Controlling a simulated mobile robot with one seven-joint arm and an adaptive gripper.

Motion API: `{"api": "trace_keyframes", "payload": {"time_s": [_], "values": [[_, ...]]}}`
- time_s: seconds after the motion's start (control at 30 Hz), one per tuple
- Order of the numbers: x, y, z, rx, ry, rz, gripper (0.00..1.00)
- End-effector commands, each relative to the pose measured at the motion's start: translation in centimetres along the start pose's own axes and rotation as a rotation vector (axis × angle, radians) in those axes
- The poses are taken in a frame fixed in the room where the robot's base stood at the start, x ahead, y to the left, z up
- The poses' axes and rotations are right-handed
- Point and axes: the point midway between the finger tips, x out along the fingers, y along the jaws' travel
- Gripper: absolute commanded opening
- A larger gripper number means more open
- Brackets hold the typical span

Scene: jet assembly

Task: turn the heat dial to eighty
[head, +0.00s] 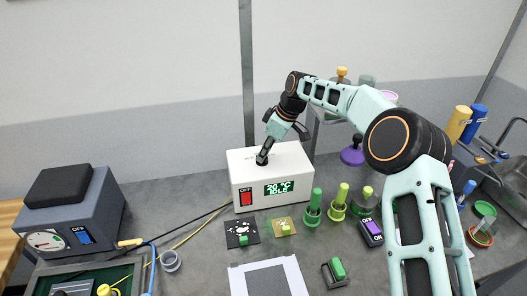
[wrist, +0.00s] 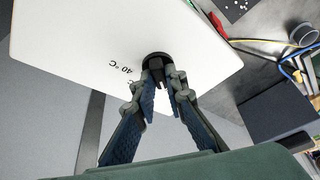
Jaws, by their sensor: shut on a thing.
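The heater is a white box (head: 240,168) on the bench, with a green display (head: 279,188) reading 20 °C and IDLE. Its red switch (head: 246,198) is marked OFF. The black round heat dial (wrist: 155,56) is on the box's top face, with a printed 40 °C label (wrist: 121,69) beside it in the wrist view. A second label is partly hidden by a finger. My gripper (wrist: 161,80) points down at the dial, its fingertips shut on it. In the head view my gripper (head: 263,155) covers most of the dial. I cannot make out its pointer.
Green-handled pieces in holders (head: 313,208) stand right of the box. Small black (head: 241,233) and tan (head: 283,227) plates lie in front. A grey machine (head: 75,215) stands at left, and cables run between it and the box. A sink (head: 490,178) is at far right.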

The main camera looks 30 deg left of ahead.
Motion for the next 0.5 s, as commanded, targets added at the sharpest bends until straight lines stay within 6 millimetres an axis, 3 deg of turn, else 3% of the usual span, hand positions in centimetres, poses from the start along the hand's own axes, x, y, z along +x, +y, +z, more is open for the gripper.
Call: {"api": "trace_keyframes", "payload": {"time_s": [0.47,0.5], "values": [[-0.14,0.18,-0.08,-0.016,0.002,-0.001,0.0],[-0.15,0.18,-0.09,-0.016,0.002,-0.001,0.12]]}}
